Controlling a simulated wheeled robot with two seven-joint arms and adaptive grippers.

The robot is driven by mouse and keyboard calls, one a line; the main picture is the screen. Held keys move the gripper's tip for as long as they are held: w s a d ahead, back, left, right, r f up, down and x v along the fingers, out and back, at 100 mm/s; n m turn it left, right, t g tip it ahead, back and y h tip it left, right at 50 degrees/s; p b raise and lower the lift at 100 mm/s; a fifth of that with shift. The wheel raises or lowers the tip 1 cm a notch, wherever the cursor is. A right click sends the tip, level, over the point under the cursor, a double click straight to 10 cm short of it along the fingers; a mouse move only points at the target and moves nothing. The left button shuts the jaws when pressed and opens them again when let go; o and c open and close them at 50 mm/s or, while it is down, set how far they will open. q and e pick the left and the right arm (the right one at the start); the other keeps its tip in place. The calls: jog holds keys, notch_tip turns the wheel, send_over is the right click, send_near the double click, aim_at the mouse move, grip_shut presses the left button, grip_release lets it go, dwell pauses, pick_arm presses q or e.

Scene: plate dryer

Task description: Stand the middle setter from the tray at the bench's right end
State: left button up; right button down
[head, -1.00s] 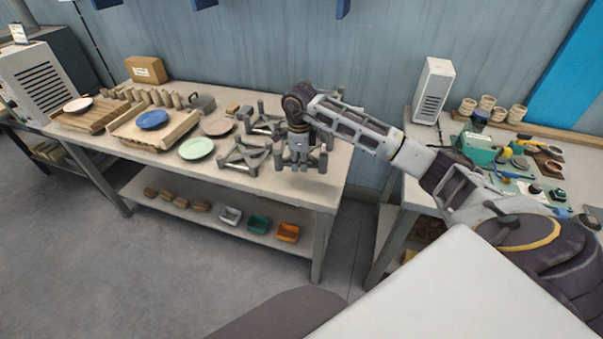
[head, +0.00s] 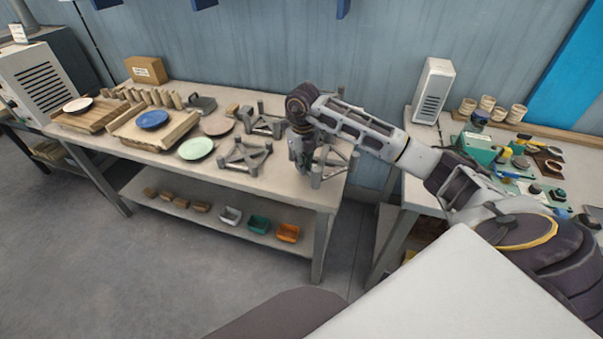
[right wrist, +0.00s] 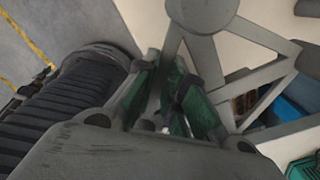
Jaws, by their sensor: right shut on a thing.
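My right gripper (head: 304,165) is at the right end of the bench (head: 285,190). It is shut on a grey setter (head: 335,160), an open frame with round posts. The right wrist view shows its green-padded fingers (right wrist: 175,95) around part of the setter (right wrist: 215,60). The setter is roughly level; I cannot tell whether its posts touch the bench. Two similar grey setters stand to the left, one nearer (head: 246,155) and one behind (head: 263,124). My left gripper is not in view.
A green plate (head: 196,148) and a brownish plate (head: 217,126) lie left of the setters. Wooden trays, one with a blue plate (head: 152,119), are farther left. A second bench (head: 425,150) with tools is across a gap at right.

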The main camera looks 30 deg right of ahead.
jog(key=m, duration=0.3)
jog(key=shift+s+m, duration=0.15)
jog(key=shift+m, duration=0.25)
jog(key=m, duration=0.3)
jog(key=shift+d+m, duration=0.1)
jog(key=shift+m, duration=0.2)
jog(key=shift+m, duration=0.5)
jog(key=shift+r, duration=0.1)
